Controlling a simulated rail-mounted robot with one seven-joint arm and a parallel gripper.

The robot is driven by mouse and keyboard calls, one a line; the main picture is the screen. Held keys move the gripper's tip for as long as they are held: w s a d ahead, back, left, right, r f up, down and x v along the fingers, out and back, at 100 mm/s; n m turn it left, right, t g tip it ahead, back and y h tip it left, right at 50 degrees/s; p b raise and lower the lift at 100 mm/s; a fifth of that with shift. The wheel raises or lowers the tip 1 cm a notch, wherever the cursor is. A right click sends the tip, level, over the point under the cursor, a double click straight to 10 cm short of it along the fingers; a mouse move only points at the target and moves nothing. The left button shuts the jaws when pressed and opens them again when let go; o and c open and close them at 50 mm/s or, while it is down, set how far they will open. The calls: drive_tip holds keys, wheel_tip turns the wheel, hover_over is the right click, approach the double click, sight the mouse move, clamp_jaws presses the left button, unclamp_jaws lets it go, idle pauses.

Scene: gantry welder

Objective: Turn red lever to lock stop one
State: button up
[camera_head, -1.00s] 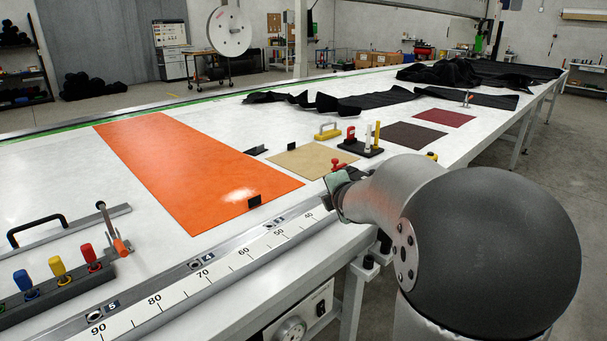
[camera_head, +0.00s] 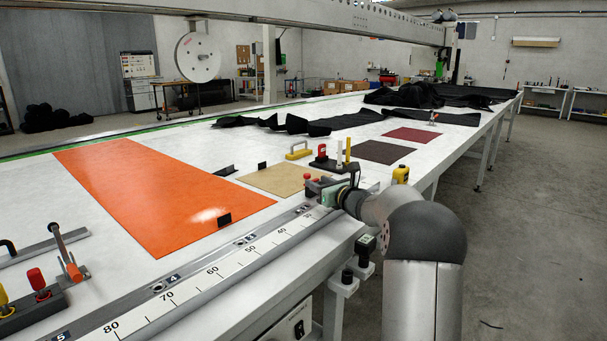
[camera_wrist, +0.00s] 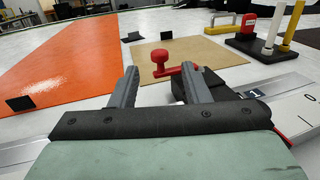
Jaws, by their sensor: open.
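The red lever (camera_wrist: 162,59) shows in the wrist view as a round knob on a short arm running right to a dark block. It lies just beyond my gripper (camera_wrist: 159,70), its knob appearing between the fingertips. My gripper is open and holds nothing; I cannot tell how far the knob is from the fingers. The right finger partly covers the lever arm and block. A plate marked 1 (camera_wrist: 255,94) sits on the rail to the right. In the head view the lever's red knob (camera_head: 306,178) shows just left of my gripper (camera_head: 318,188).
A tan sheet (camera_wrist: 195,50) and an orange sheet (camera_wrist: 60,75) lie flat on the white table, with small black brackets around. A dark stand with white and yellow posts (camera_wrist: 269,32) rises at right. A numbered scale rail (camera_head: 215,272) runs along the front edge.

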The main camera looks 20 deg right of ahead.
drive_tip(key=p+x, duration=0.1)
drive_tip(key=x, duration=0.7)
drive_tip(key=shift+w+a, duration=0.1)
drive_tip(key=shift+w, duration=0.2)
clamp_jaws()
